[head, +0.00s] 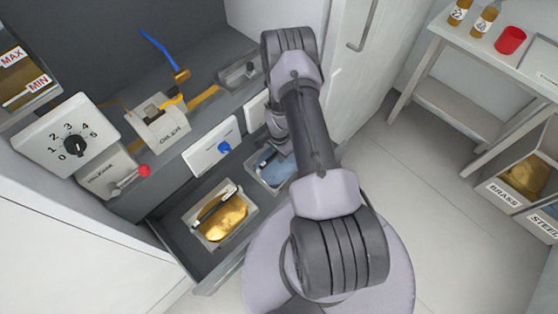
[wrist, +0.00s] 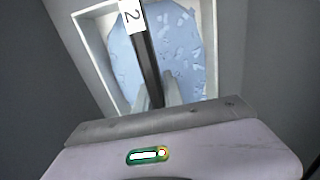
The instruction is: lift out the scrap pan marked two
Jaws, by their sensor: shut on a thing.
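The scrap pan marked two (wrist: 95,55) is a light grey tray with blue scrap in it, seen in the wrist view. A black handle bar (wrist: 148,62) crosses it, with a white tag reading 2 (wrist: 131,15). My gripper (wrist: 158,88) is shut on this handle, one finger on each side. In the head view the pan (head: 251,178) is at the open drawer, right of another pan. My arm covers its right part and most of my gripper. I cannot tell whether the pan touches the drawer floor.
A second pan (head: 191,222) with brass-coloured scrap and a black handle lies in the drawer (head: 170,228), to the left. A panel with a blue knob (head: 224,148) is above. A red-knobbed lever (head: 144,171) is at left. Bins marked brass and steel (head: 508,197) stand at right, across clear floor.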

